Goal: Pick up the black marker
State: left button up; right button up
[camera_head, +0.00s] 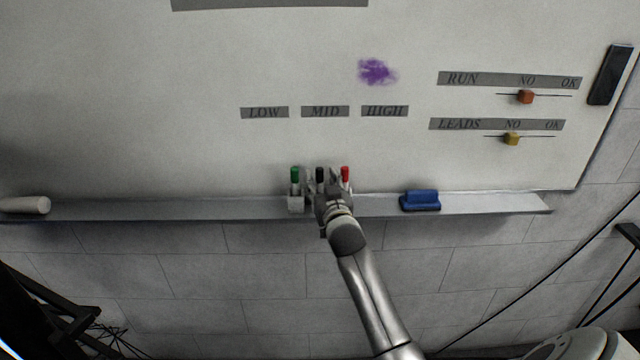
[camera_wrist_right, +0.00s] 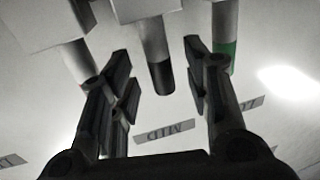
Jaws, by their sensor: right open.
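The black marker (camera_head: 320,174) stands upright in a holder on the whiteboard tray, between the green marker (camera_head: 295,174) and the red marker (camera_head: 345,174). My right gripper (camera_head: 323,178) is at the black marker and hides its lower part in the head view. In the right wrist view, the black marker (camera_wrist_right: 155,60) shows between the two open fingers of my right gripper (camera_wrist_right: 160,85), with gaps on both sides. The green marker (camera_wrist_right: 226,45) lies beyond the right finger there, and the red marker is mostly behind the left finger. My left gripper is not in view.
The tray (camera_head: 480,204) runs along the bottom of the whiteboard (camera_head: 150,110). A blue eraser (camera_head: 420,200) sits on it to the right and a white cylinder (camera_head: 25,205) at the far left. The green and red markers stand close beside the gripper's fingers.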

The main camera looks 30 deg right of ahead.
jog(key=shift+x, duration=1.25)
jog(key=c, duration=1)
